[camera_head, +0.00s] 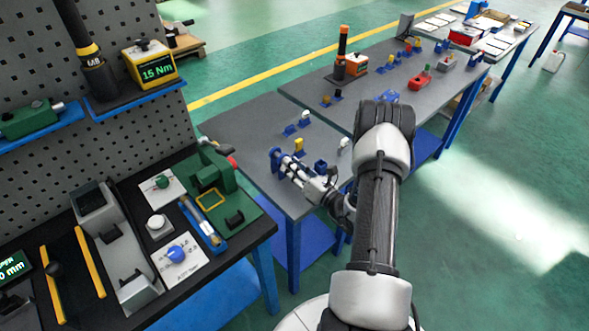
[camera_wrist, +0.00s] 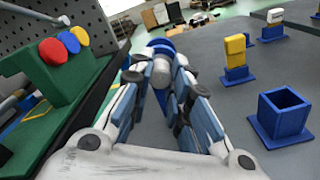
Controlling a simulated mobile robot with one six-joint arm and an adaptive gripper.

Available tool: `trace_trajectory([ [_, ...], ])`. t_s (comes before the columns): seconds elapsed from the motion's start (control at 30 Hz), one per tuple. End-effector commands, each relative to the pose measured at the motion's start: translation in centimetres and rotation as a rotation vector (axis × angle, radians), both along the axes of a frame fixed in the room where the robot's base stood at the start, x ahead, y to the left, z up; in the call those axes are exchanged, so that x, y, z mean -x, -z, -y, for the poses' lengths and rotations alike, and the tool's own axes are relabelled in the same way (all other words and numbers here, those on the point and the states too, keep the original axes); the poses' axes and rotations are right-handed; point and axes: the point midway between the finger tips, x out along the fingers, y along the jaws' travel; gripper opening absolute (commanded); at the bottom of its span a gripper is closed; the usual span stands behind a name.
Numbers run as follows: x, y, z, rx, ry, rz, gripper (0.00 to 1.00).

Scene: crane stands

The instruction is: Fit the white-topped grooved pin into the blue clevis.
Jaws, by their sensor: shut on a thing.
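My gripper (camera_wrist: 165,82) is shut on a grey-white rounded piece (camera_wrist: 161,74), likely the pin. Its fingers hide most of that piece, so I cannot see any groove. A blue curved part (camera_wrist: 160,46) shows just beyond the fingertips; in the head view this blue part (camera_head: 276,157) is at the gripper's tip, near the left edge of the grey table. I cannot tell whether it is the blue clevis, or whether it touches the held piece. A white-topped piece on a blue stand (camera_wrist: 274,16) is farther back on the right in the wrist view.
A blue open box (camera_wrist: 282,115) and a yellow block on a blue stand (camera_wrist: 235,57) stand right of my gripper. A green fixture with coloured knobs (camera_wrist: 60,60) is close on the left. The black workbench (camera_head: 190,270) is at the left in the head view. Bare grey tabletop lies between the small stands.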

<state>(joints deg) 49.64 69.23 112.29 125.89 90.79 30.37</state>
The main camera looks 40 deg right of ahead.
Motion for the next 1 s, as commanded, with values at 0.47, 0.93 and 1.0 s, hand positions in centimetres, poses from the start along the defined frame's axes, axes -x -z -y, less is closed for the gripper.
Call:
trace_trajectory([
  [0.47,0.0,0.0,0.0,0.0,0.001,-0.001,0.41],
  [0.93,0.8,0.0,0.2,-0.001,0.003,-0.002,0.41],
  [1.0,1.3,0.0,0.2,-0.002,0.003,-0.003,0.41],
])
